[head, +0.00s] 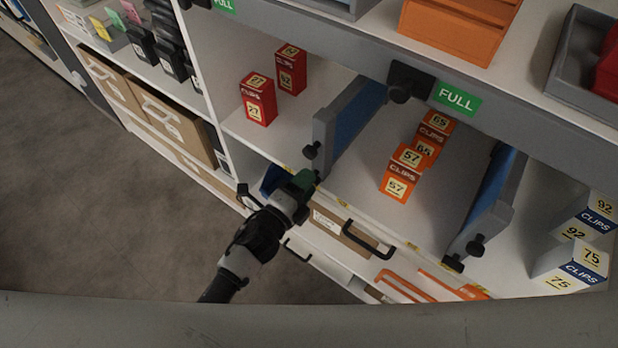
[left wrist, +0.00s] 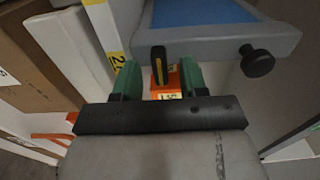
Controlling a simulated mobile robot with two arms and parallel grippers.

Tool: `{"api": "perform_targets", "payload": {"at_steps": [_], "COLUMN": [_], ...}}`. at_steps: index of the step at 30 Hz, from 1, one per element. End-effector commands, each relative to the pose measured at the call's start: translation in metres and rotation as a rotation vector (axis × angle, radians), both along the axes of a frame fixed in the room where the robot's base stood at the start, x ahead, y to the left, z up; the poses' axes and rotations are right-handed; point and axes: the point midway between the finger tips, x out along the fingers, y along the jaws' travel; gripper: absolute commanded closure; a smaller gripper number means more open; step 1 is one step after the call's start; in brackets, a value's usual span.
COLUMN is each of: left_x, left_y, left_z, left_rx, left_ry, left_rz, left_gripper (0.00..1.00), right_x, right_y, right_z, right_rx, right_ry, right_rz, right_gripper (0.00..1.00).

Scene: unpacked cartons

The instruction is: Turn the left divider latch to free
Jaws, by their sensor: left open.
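The left divider (head: 327,125) is a grey frame with a blue panel on the shelf; in the left wrist view its grey front edge (left wrist: 215,46) crosses the top. A black knob (head: 311,150) sticks out of its front; it also shows in the left wrist view (left wrist: 257,61). The left divider latch (left wrist: 158,62) is a small dark lever with a yellow stripe. My left gripper (head: 306,179) is at the divider's lower front end. In the left wrist view, its green fingers (left wrist: 158,80) are open on both sides of the latch, with gaps visible. My right gripper is out of view.
Orange clip boxes (head: 402,173) stand between the dividers, red ones (head: 258,98) left of them. The right divider (head: 492,205) has its own knob and latch. A black handle (head: 368,241) juts out below the shelf. Open floor (head: 110,210) lies left.

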Motion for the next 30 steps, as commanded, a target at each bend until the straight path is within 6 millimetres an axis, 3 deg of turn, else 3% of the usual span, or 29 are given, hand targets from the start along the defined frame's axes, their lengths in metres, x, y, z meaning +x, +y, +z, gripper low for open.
{"api": "perform_targets", "payload": {"at_steps": [4,13,22,30], "left_x": [0.0094,0.0111,0.0109,0.0108], "left_y": [-0.0071,-0.0084,-0.0081,-0.0079], "left_z": [0.0001,-0.0002,-0.0003,0.0000], "left_rx": [-0.001,0.000,0.000,-0.016], "left_ry": [0.001,0.001,0.001,0.014], "left_rz": [0.000,0.000,0.000,0.001], "left_gripper": [0.57,0.57,1.00,1.00], "right_x": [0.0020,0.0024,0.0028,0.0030], "right_y": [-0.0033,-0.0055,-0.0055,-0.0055], "right_z": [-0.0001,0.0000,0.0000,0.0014], "right_rx": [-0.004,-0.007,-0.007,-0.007], "right_ry": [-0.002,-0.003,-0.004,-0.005], "right_rz": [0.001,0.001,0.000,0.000], "right_gripper": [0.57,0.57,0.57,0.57]}}
